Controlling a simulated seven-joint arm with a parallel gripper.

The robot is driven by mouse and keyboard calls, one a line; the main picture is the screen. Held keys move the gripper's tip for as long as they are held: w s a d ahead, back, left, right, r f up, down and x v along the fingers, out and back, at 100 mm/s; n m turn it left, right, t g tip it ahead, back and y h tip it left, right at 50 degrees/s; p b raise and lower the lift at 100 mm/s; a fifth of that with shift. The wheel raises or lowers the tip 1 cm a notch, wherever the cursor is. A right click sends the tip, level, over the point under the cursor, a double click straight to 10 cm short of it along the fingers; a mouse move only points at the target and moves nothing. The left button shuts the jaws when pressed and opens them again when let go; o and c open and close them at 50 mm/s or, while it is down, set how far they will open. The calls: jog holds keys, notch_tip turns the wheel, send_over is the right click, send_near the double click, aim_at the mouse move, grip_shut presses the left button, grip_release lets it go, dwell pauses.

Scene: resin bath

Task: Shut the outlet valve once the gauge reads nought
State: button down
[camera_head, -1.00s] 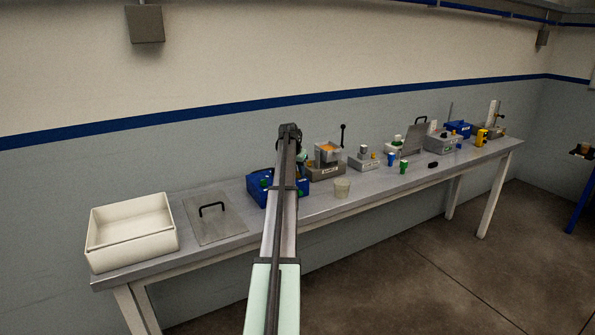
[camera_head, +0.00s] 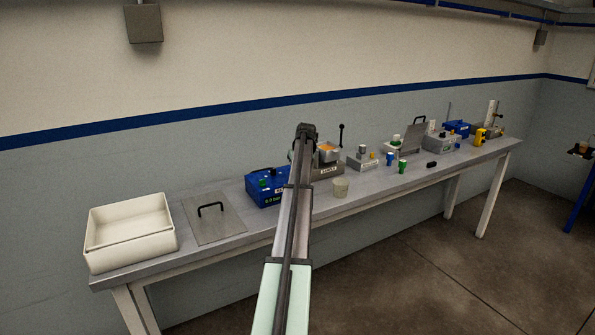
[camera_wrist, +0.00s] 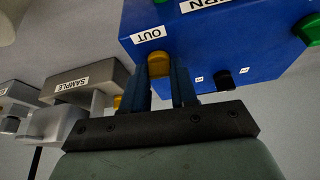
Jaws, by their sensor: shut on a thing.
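A blue box (camera_head: 264,191) stands on the bench, left of my arm in the head view. Small green characters on its front seem to begin with 0.0 but are too small to be sure. The box also fills the top of the wrist view (camera_wrist: 240,65), upside down, with a yellow knob (camera_wrist: 159,62) beside an OUT label. My gripper (camera_wrist: 161,78) is shut on this yellow knob, a blue finger on each side. The gripper is hidden behind my arm in the head view.
A grey SAMPLE unit (camera_head: 329,171) stands just right of the box, partly behind my arm. A pale cup (camera_head: 341,187) is in front of it. A white tub (camera_head: 130,238) and a handled plate (camera_head: 208,228) lie left. Several devices line the bench further right.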

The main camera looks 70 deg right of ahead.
jog(key=shift+n, duration=0.5)
jog(key=shift+t, duration=0.3)
jog(key=c, duration=0.9)
grip_release()
jog(key=shift+y, duration=0.3)
jog(key=shift+s+r, duration=0.1)
jog(key=shift+r, duration=0.05)
jog(key=v, duration=1.3)
jog(key=shift+a+r, duration=0.2)
jog(key=shift+r, duration=0.05)
